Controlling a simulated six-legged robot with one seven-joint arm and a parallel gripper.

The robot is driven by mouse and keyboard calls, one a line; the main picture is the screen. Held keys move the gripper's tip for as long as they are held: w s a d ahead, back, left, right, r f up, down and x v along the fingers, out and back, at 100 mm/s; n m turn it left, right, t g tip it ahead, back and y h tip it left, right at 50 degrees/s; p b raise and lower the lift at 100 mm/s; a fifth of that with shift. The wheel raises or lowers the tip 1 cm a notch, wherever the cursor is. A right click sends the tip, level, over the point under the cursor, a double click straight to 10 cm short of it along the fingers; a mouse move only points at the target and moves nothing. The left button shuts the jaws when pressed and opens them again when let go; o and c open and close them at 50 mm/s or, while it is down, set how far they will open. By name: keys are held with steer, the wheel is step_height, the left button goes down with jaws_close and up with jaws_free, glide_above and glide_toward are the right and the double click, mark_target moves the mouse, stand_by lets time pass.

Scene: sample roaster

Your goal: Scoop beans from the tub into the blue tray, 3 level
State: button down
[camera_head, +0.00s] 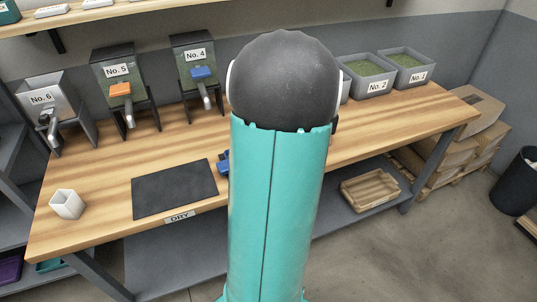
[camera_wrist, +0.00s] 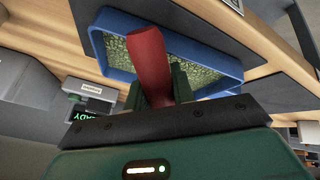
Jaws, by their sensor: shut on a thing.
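In the wrist view my gripper (camera_wrist: 160,86) is shut on a red handle (camera_wrist: 148,55), which I take to be the scoop's. The scoop's bowl cannot be made out. Behind the handle is the blue tray (camera_wrist: 222,54), with a spread of green beans (camera_wrist: 200,72) in it. The handle overlaps the tray in the picture; I cannot tell whether it touches. In the head view grey tubs marked No. 2 (camera_head: 377,87) and No. 1 (camera_head: 418,77) hold green beans at the bench's back right. My arm hides the bench middle and my gripper there.
Dispensers No. 6 (camera_head: 42,102), No. 5 (camera_head: 118,75) and No. 4 (camera_head: 196,55) stand along the bench (camera_head: 105,188) back. A dark mat (camera_head: 174,189) and white cup (camera_head: 67,204) are at the front left. A device with a lit display (camera_wrist: 92,121) shows in the wrist view.

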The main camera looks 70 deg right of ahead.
stand_by(0.3)
steer(key=shift+r, duration=1.5)
steer(key=shift+s+d, duration=0.1)
steer(key=shift+s, duration=0.05)
